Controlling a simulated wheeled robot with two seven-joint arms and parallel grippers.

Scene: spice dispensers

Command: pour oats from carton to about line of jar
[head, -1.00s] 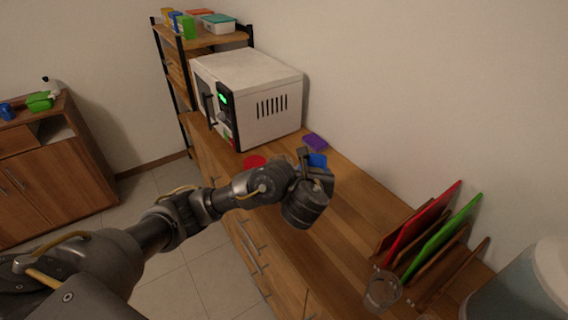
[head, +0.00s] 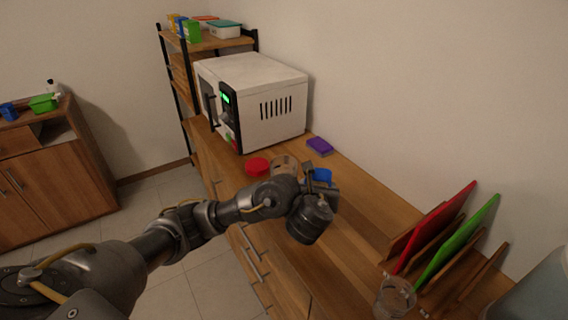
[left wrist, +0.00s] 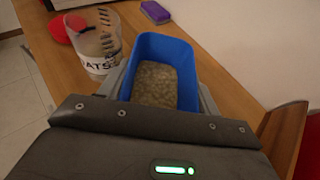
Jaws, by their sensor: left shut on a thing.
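My left gripper (head: 320,185) is shut on a blue carton, with a finger on each side of it. The open top of the blue carton (left wrist: 183,50) faces the left wrist camera, and grainy beige oats (left wrist: 155,84) show inside. In the head view the wrist hides most of the carton (head: 322,174). A clear jar (left wrist: 94,42) with partly visible "OATS" lettering stands on the counter, left of the carton in the left wrist view. In the head view the jar (head: 283,164) is just beyond the gripper, partly covered. Its fill level is unclear. My right gripper is not seen.
A red lid (head: 257,166) lies left of the jar. A purple block (head: 319,146) lies near the wall. A white microwave (head: 262,100) stands behind. Cutting boards (head: 440,235) and a clear glass (head: 395,297) stand at the right. The counter between is clear.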

